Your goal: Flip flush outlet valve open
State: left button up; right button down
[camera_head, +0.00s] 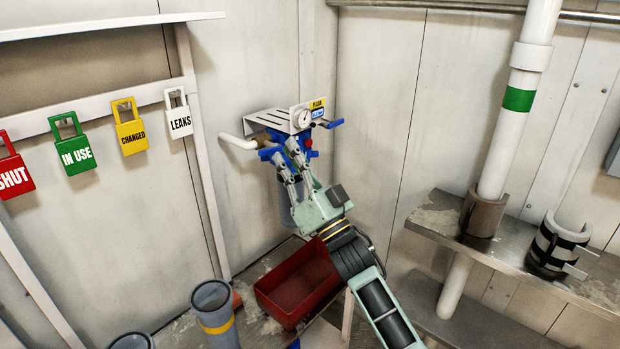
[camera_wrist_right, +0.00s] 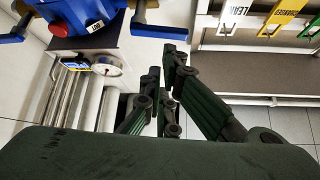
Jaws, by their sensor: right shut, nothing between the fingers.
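The watermaker unit with blue valve parts (camera_head: 294,140) is mounted in the corner, with a white gauge (camera_head: 304,119) and a yellow label (camera_head: 317,104). One blue handle (camera_head: 331,124) sticks out to the right and another blue handle (camera_head: 268,152) to the left. I cannot tell for sure which one is the flush outlet valve. My right gripper (camera_head: 286,157) is shut and empty in front of the unit, near the left handle. In the wrist view, the right gripper (camera_wrist_right: 164,68) shows beside a blue handle (camera_wrist_right: 160,32), apparently not holding it. The left gripper is out of view.
A red bin (camera_head: 295,285) and a grey pipe with a yellow band (camera_head: 215,318) stand below. Colored tags, such as the green one (camera_head: 75,147), hang on the left rail. A white pipe (camera_head: 510,110) and metal shelf (camera_head: 440,225) are at right.

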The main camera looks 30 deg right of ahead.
jog(key=v, duration=0.9)
jog(key=shift+s, duration=0.15)
jog(key=shift+d, duration=0.1)
